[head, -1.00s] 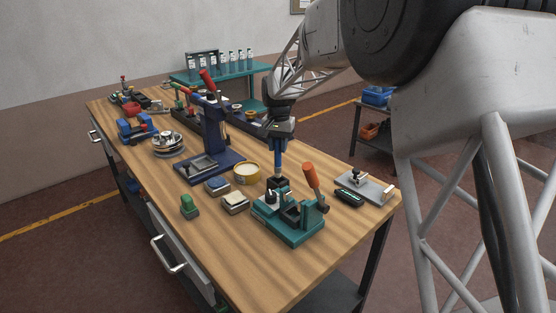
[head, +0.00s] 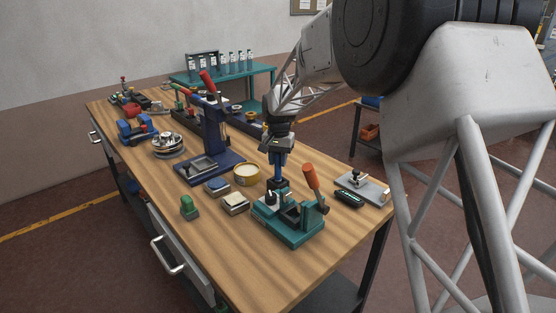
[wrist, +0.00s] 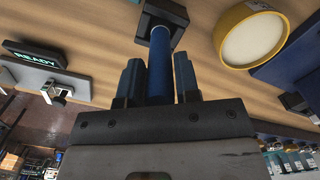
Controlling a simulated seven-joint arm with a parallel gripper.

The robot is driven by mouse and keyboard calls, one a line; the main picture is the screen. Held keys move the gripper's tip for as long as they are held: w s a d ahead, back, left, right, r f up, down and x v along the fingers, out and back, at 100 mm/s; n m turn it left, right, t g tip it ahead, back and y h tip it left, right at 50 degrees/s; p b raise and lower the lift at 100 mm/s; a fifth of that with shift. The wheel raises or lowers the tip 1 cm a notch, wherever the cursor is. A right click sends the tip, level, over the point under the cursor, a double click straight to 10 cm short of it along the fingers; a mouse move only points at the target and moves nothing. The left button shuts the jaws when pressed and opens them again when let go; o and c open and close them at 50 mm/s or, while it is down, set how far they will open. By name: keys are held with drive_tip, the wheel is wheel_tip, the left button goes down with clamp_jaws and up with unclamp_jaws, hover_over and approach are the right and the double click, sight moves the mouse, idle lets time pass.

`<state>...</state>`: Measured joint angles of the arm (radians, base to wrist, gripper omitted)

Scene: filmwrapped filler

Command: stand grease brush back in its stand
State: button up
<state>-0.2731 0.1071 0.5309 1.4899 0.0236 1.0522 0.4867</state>
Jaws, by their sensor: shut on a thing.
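The grease brush shows as an upright blue handle (wrist: 159,65) in the wrist view, and it also shows in the head view (head: 277,172). My gripper (wrist: 159,82) is shut on this handle, with one finger on each side; in the head view my gripper (head: 279,154) points down above the bench. The handle's lower end meets a dark square block (wrist: 165,20), which looks like the stand; it also shows in the head view (head: 276,184). The bristles are hidden, and I cannot tell how deep the brush sits in the block.
A teal fixture (head: 290,228) with an orange lever stands close in front. A yellow tin (head: 246,174) is just left, and the blue press (head: 215,135) is farther left. A "READY" display (head: 349,199) and grey plate (head: 365,187) lie right. Bare wood (head: 225,250) is front left.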

drive_tip(key=shift+f, duration=0.1)
drive_tip(key=o, duration=0.9)
drive_tip(key=shift+o, duration=0.2)
drive_tip(key=r, duration=1.2)
drive_tip(key=shift+w+r, duration=0.1)
drive_tip(key=shift+w, duration=0.15)
drive_tip(key=shift+d, duration=0.1)
